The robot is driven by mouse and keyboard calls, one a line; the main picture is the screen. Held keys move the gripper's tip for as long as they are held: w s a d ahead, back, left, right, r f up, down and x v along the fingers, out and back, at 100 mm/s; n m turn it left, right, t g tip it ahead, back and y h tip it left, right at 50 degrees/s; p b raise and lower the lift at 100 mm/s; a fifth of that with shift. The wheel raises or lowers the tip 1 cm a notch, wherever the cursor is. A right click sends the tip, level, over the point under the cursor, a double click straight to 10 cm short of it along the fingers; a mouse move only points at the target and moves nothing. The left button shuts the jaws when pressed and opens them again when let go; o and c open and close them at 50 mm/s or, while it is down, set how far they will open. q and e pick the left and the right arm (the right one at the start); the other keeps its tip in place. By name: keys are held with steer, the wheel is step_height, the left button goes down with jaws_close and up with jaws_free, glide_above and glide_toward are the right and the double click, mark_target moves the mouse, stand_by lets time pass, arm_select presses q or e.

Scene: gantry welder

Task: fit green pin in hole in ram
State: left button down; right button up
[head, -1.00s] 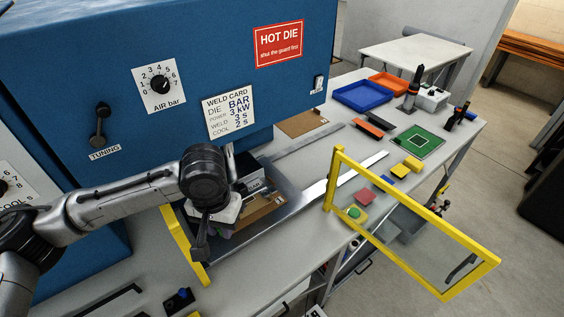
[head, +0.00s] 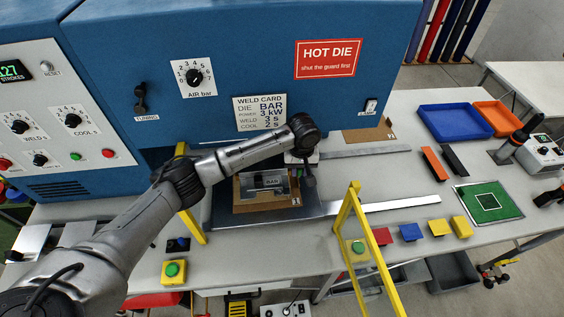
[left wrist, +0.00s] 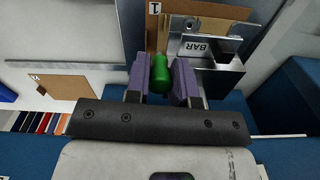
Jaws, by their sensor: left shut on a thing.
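The green pin (left wrist: 161,78) is between the two purple fingers of my left gripper (left wrist: 161,70) in the left wrist view. The gripper is shut on it and its rounded end sticks out between the fingertips. In the head view my left gripper (head: 302,165) is at the right rear of the metal block marked BAR (head: 268,182), below the blue machine. In the left wrist view the BAR block (left wrist: 205,46) lies just beyond the fingers, with a small round hole in its plate. I cannot make out the ram for certain. My right gripper is not in view.
Yellow guard frames (head: 352,215) stand on both sides of the BAR block. The blue welder housing (head: 235,55) overhangs the back. Metal strips (head: 390,206), coloured blocks, a green board (head: 488,201) and trays (head: 455,121) lie to the right.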

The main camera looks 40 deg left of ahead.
arm_select(q)
steer(key=s+a+f+n+b, duration=0.2)
steer(key=a+f, duration=0.4)
steer(key=f, duration=0.5)
steer(key=shift+s+n+b, duration=0.15)
steer(key=shift+n+b, duration=0.25)
steer(key=shift+b, duration=0.5)
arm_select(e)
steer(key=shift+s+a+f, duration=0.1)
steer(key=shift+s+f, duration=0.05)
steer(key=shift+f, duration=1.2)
arm_select(q)
steer(key=shift+a+p, duration=0.1)
steer(key=shift+p, duration=0.2)
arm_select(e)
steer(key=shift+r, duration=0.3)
arm_select(q)
steer(key=shift+p, duration=0.35)
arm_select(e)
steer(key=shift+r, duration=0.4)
arm_select(q)
steer(key=shift+f, duration=0.3)
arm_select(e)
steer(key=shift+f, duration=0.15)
arm_select(q)
steer(key=shift+f, duration=0.25)
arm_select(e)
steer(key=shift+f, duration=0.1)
